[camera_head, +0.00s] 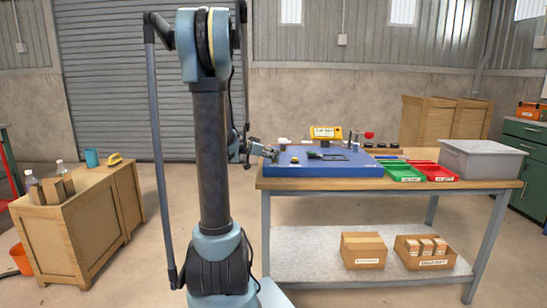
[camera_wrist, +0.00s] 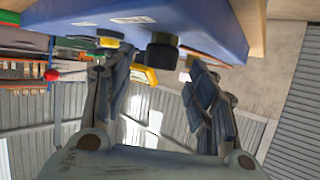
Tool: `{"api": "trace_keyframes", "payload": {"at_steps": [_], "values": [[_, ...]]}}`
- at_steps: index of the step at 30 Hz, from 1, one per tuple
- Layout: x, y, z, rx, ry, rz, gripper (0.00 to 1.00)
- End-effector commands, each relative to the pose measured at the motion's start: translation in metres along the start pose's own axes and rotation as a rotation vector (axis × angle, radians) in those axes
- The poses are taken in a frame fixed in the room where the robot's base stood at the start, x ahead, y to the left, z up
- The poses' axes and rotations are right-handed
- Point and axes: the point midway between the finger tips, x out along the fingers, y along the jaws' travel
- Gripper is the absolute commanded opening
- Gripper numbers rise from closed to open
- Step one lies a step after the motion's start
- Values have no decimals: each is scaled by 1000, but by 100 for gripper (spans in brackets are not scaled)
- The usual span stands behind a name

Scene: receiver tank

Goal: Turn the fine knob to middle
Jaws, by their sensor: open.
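The blue panel box (camera_head: 330,170) lies on the workbench in the head view. In the wrist view the blue box (camera_wrist: 200,22) fills the top, tilted in the picture. A second dark knob (camera_wrist: 110,38) is by the left finger, and a brass-coloured part (camera_wrist: 187,62) by the right finger. I cannot read which is the fine knob. My gripper (camera_head: 272,153) is open at the box's left end; the wrist view shows its fingers (camera_wrist: 160,68) spread and empty.
A yellow display unit (camera_head: 325,132) and a red-ended lever (camera_head: 368,135) stand behind the box. Green (camera_head: 402,171) and red (camera_head: 434,171) trays and a grey bin (camera_head: 482,158) occupy the bench's right side. A wooden cabinet (camera_head: 75,235) stands left of my arm.

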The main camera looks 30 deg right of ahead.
Motion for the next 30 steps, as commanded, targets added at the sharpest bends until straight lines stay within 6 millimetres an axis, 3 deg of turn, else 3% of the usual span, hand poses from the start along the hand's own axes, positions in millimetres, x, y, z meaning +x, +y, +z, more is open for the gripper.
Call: {"api": "trace_keyframes", "payload": {"at_steps": [9,21,23,27,30], "values": [[34,0,0,0,1,0,52],[39,0,0,0,0,-1,52],[39,0,0,0,0,-1,41],[39,0,0,0,0,-1,9],[39,0,0,0,0,-1,8]]}}
